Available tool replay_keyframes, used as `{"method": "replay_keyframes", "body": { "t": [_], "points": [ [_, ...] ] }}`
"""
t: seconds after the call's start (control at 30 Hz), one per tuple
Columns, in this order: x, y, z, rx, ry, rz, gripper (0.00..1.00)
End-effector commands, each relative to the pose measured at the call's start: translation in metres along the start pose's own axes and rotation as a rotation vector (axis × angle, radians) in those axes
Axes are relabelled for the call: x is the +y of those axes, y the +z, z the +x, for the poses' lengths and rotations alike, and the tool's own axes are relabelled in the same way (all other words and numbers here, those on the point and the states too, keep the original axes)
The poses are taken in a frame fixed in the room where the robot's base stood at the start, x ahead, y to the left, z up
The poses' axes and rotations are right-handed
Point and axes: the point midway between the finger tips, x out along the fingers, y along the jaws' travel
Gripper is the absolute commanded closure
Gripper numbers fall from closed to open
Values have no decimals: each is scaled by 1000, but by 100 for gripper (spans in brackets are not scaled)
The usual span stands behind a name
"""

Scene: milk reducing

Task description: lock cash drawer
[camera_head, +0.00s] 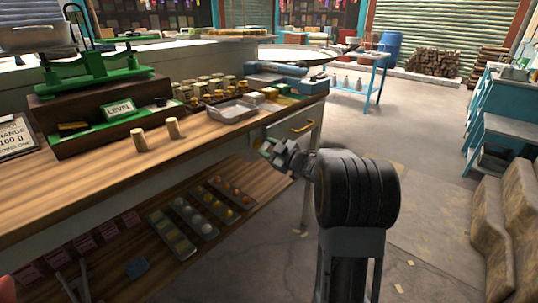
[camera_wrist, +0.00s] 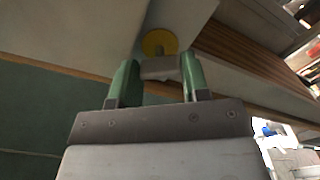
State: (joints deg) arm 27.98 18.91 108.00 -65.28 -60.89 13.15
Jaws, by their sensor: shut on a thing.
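The cash drawer's pale front (camera_head: 284,131) is under the right end of the wooden counter, with a brass handle (camera_head: 303,127). My gripper (camera_head: 268,150) is at the counter front, just left of and below that handle. In the wrist view, a round brass lock plate (camera_wrist: 158,42) sits on a pale panel. My gripper's green fingers (camera_wrist: 160,80) are shut on a small grey key-like piece (camera_wrist: 160,68) right in front of the plate. Its inner end overlaps the plate; how deep it sits is hidden. The drawer looks closed in the head view.
On the counter (camera_head: 75,190) stand a green scale (camera_head: 100,75), several small weights and a grey tray (camera_head: 232,111). A lower shelf (camera_head: 195,238) holds trays of small balls. Open floor (camera_head: 420,190) lies to the right, with rough brown blocks (camera_head: 505,220) at the edge.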

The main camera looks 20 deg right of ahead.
Motion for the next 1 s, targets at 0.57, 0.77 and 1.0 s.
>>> {"method": "replay_keyframes", "body": {
  "t": [0.57, 0.77, 1.0],
  "points": [
    [-2, 3, 0, 1, 2, -548, 81],
    [-2, 3, 0, 0, 2, -716, 81],
    [-1, 2, 0, 0, 1, -871, 81]
  ]
}}
